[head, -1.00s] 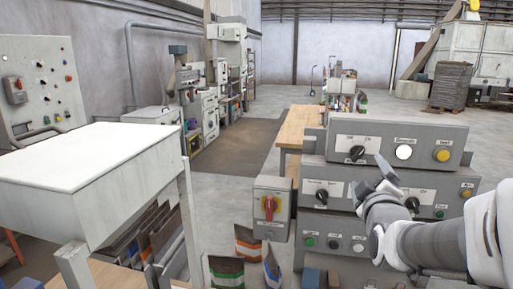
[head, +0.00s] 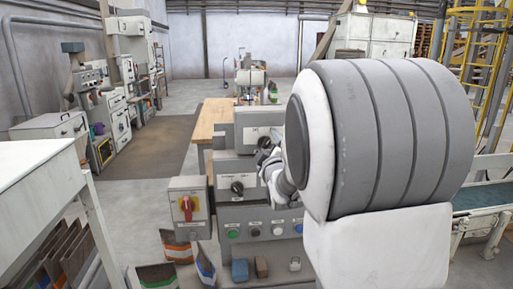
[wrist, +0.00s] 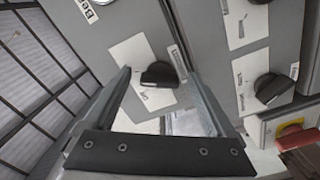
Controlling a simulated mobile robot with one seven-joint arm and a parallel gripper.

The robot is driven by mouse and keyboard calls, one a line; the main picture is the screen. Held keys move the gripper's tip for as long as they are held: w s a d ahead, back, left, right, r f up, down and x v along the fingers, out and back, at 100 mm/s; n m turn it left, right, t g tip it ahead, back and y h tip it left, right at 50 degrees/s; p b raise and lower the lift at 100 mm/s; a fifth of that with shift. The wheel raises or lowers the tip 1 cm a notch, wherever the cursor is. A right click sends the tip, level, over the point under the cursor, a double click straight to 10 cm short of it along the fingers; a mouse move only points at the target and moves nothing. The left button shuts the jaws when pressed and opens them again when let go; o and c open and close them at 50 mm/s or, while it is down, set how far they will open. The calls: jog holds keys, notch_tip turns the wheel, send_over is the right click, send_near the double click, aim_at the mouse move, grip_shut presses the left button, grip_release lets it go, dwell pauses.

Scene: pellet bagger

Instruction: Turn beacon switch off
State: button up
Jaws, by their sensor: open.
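The beacon switch is a black rotary knob (wrist: 159,75) on a white label plate, on a grey control box (wrist: 120,25); a partly cut-off label starting "Be" shows beside it. My gripper (wrist: 157,71) is open in the wrist view, with one finger on each side of the knob. Whether a finger touches the knob I cannot tell. My gripper (head: 268,150) is small and partly hidden there.
Other black knobs (wrist: 273,88) sit on the neighbouring box. A red rotary switch (head: 186,205) on a grey box stands left of the panels. Below are coloured buttons (head: 233,234). A white table (head: 30,165) stands at the left.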

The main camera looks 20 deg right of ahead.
jog(key=shift+c, duration=0.3)
jog(key=c, duration=1.3)
jog(key=shift+b, duration=0.35)
jog(key=shift+f+n+b, duration=0.15)
jog(key=shift+n+b, duration=0.85)
jog(key=n+b, duration=0.3)
jog(key=shift+n, duration=0.3)
jog(key=n+b, duration=0.3)
jog(key=shift+r+n+b, duration=0.15)
jog(key=shift+n+b, duration=0.3)
jog(key=shift+n, duration=0.35)
jog(key=shift+r+n+b, duration=0.15)
jog(key=shift+n+b, duration=0.3)
jog(key=shift+n, duration=0.35)
